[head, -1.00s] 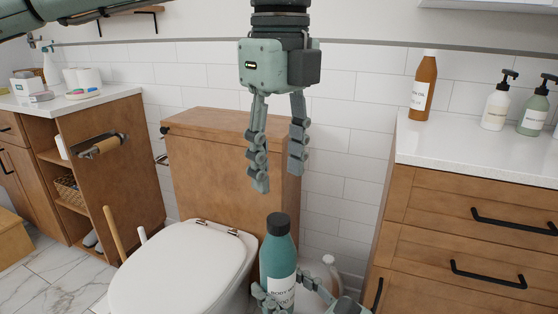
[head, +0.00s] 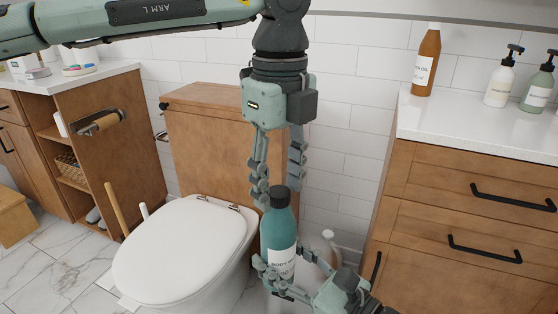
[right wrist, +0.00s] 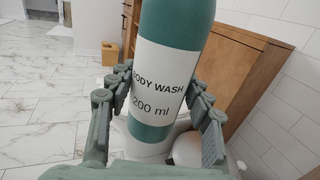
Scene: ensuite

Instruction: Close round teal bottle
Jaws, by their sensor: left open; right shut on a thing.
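The round teal bottle (head: 278,235) stands nearly upright in the head view, with a dark cap (head: 281,196) on its top. Its white label reads body wash, 200 ml; the bottle also fills the middle of the right wrist view (right wrist: 173,90), where its top is out of frame. My right gripper (head: 281,267) is shut on the bottle's lower part and holds it beside the toilet. My left gripper (head: 278,193) points down, open, with its fingers on either side of the cap. Whether they touch the cap cannot be told.
The toilet (head: 183,250) with its lid down is left of the bottle. A wooden drawer cabinet (head: 470,200) is at right, with a brown bottle (head: 425,64) and pump bottles (head: 499,80) on top. A pale bottle (head: 328,248) stands low behind my right gripper.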

